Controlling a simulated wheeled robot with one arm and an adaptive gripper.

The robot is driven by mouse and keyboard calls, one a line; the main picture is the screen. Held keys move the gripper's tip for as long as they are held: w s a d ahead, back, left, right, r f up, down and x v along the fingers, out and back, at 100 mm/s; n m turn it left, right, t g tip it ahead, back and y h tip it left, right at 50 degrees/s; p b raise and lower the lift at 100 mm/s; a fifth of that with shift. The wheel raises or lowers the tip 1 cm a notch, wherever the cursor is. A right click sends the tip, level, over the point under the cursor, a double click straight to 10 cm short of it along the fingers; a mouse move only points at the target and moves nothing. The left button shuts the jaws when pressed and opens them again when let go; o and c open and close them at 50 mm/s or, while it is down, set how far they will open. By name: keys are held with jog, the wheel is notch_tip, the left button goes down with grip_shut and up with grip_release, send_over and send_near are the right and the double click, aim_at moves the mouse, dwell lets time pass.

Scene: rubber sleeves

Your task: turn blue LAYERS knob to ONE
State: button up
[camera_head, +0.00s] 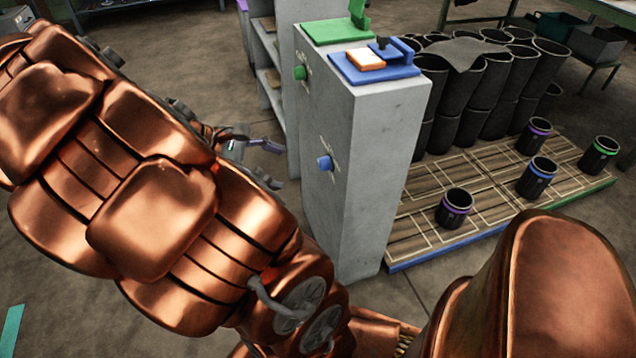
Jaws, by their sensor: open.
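The blue knob (325,162) sticks out of the left face of the grey concrete pillar (372,165), about halfway up. Pale markings surround it, too small to read, so I cannot tell its setting. My gripper (272,165) is to the left of the blue knob and apart from it, partly hidden behind my copper-coloured arm. Its fingers are open, with nothing seen between them. A green knob (299,73) sits higher on the same face.
On the pillar top are a blue holder (405,72) with an orange-and-white block (365,59) and a green holder (330,31). To the right, a wooden pallet (410,233) carries several ringed black sleeves (455,207). Many black sleeves (497,95) stand behind. Shelves (268,60) stand behind the pillar.

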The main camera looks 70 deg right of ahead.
jog(key=w+d+f+n+g+h+b, duration=0.2)
jog(key=d+f+g+b, duration=0.1)
jog(key=d+f+b, duration=0.55)
jog(key=n+g+h+b, duration=0.25)
jog(key=n+b, duration=0.25)
jog(key=b, duration=0.5)
send_near(320, 165)
jog(key=x, duration=0.3)
jog(key=shift+t+h, duration=0.35)
jog(key=shift+h, duration=0.1)
jog(key=x, duration=0.1)
jog(key=b+x, duration=0.1)
jog(key=x, duration=0.1)
jog(key=b+x, duration=0.1)
jog(key=x, duration=0.1)
jog(key=shift+s+f, duration=0.15)
jog(key=shift+f, duration=0.15)
jog(key=shift+s+d+r, duration=0.15)
jog(key=shift+s+d, duration=0.3)
jog(key=shift+c, duration=0.2)
jog(key=c, duration=1.1)
jog(key=shift+m, duration=0.3)
